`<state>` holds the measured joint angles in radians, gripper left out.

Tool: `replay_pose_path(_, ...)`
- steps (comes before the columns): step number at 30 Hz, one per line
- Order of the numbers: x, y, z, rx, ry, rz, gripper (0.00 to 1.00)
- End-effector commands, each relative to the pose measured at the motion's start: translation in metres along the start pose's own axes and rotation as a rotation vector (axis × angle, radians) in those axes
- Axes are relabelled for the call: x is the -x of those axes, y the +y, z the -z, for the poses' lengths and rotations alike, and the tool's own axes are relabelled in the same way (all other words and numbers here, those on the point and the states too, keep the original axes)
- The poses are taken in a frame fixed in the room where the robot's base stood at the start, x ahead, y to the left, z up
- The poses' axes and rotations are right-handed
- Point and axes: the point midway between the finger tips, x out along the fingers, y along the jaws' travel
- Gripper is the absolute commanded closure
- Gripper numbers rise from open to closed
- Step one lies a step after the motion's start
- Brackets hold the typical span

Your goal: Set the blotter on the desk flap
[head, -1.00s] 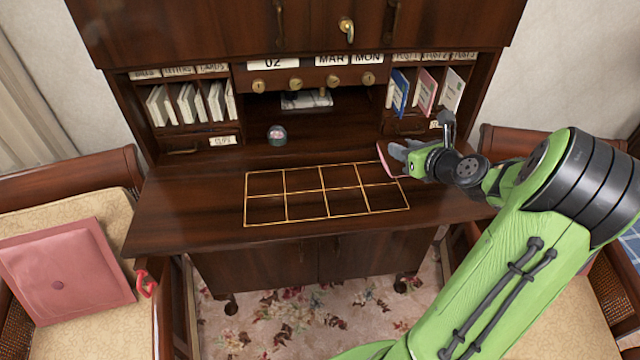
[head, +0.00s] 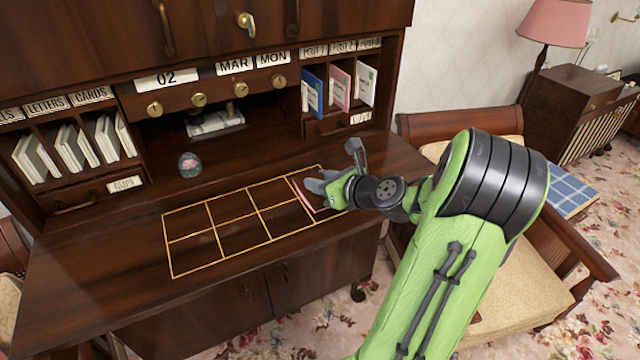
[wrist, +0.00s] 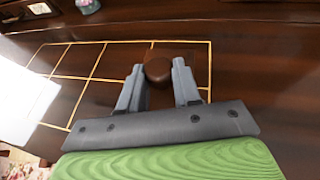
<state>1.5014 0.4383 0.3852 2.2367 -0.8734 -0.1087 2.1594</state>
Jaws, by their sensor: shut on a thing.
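The blotter is a dark-brown-knobbed piece with a pink edge (head: 303,195); its round knob (wrist: 158,70) sits between my fingers in the wrist view. My gripper (head: 319,184) is shut on that knob, over the right end of the gold grid in the head view. My gripper also shows in the wrist view (wrist: 158,88). The desk flap (head: 110,275) is dark polished wood with a gold-lined grid of several cells. The fingers hide much of the blotter, and I cannot tell whether it touches the flap.
A small glass dome (head: 190,164) stands behind the grid. Pigeonholes with letters and cards line the desk's back, with blue (head: 312,92) and pink envelopes at right. A chair (head: 520,250) stands close to the desk's right side. The rest of the grid is clear.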

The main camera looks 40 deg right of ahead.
Motion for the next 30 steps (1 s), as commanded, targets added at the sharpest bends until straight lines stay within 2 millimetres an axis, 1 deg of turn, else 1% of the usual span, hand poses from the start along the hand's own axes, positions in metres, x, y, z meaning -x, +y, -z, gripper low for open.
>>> replay_pose_path(5, -0.001, 0.001, 0.002, 0.0, -0.001, -0.002, 1.0)
replay_pose_path(6, -0.001, 0.001, 0.002, 0.0, 0.0, -0.001, 0.65)
replay_pose_path(10, -0.001, 0.0, 0.002, 0.0, 0.0, -0.001, 0.45)
replay_pose_path(11, -0.001, 0.0, 0.002, 0.0, 0.0, -0.001, 0.42)
replay_pose_path(17, -0.001, 0.0, 0.002, 0.0, 0.0, -0.001, 0.42)
replay_pose_path(20, 0.001, 0.0, -0.002, 0.002, -0.001, 0.001, 0.42)
replay_pose_path(23, 0.017, -0.001, -0.002, -0.003, 0.003, 0.005, 0.42)
replay_pose_path(30, 0.082, -0.002, -0.004, -0.004, 0.002, 0.007, 0.42)
